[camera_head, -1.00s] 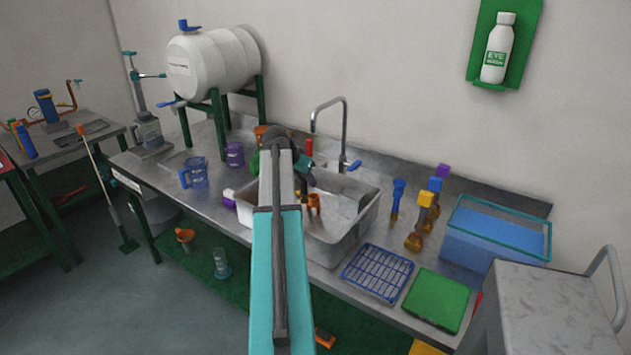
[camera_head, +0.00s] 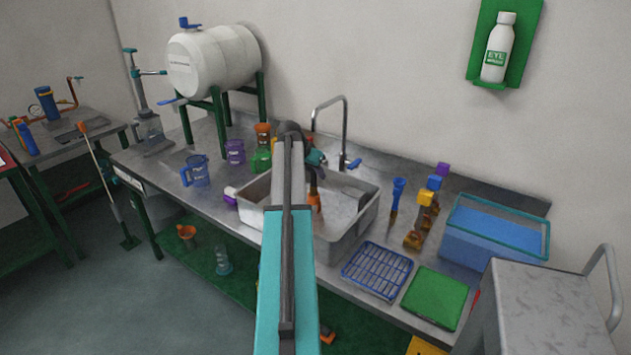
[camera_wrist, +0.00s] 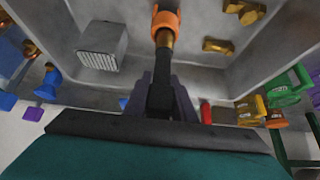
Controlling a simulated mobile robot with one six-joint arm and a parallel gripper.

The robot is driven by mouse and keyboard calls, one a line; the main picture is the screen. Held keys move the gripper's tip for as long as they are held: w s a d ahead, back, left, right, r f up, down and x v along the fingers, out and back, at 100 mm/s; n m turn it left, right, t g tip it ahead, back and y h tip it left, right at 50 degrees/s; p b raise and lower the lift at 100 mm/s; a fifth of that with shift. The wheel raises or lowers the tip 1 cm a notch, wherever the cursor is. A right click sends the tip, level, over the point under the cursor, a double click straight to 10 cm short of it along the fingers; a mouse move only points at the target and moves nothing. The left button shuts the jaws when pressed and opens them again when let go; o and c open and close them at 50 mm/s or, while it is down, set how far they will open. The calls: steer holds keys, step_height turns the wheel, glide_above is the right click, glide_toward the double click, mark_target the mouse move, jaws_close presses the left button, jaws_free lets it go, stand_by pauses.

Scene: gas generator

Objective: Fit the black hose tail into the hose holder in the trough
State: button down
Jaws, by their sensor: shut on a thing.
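My gripper (camera_wrist: 160,98) is shut on the black hose tail (camera_wrist: 160,75), which runs away from the fingers in the wrist view. A brass section (camera_wrist: 165,38) shows beyond the black part, in line with an orange ring (camera_wrist: 166,20) that looks like the hose holder. Whether the tail is inside the ring or only lined up with it, I cannot tell. In the head view an orange piece (camera_head: 315,202) stands in the grey trough (camera_head: 345,240), just below my gripper (camera_head: 313,182). My arm hides part of the trough's left side.
A ribbed grey block (camera_wrist: 100,45) and brass fittings (camera_wrist: 220,45) show in the wrist view. A tap (camera_head: 343,130) rises behind the trough. A blue rack (camera_head: 377,270), a green board (camera_head: 435,297) and a blue tub (camera_head: 495,235) are to the right.

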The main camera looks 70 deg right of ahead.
steer(key=shift+f+p, duration=0.55)
steer(key=shift+f, duration=1.05)
steer(key=shift+f, duration=0.15)
steer(key=c, duration=1.5)
jaws_free()
steer(key=b, duration=0.3)
glide_toward(316, 179)
steer(key=shift+w+d, duration=0.5)
steer(key=shift+d, duration=0.05)
steer(key=shift+p, duration=0.35)
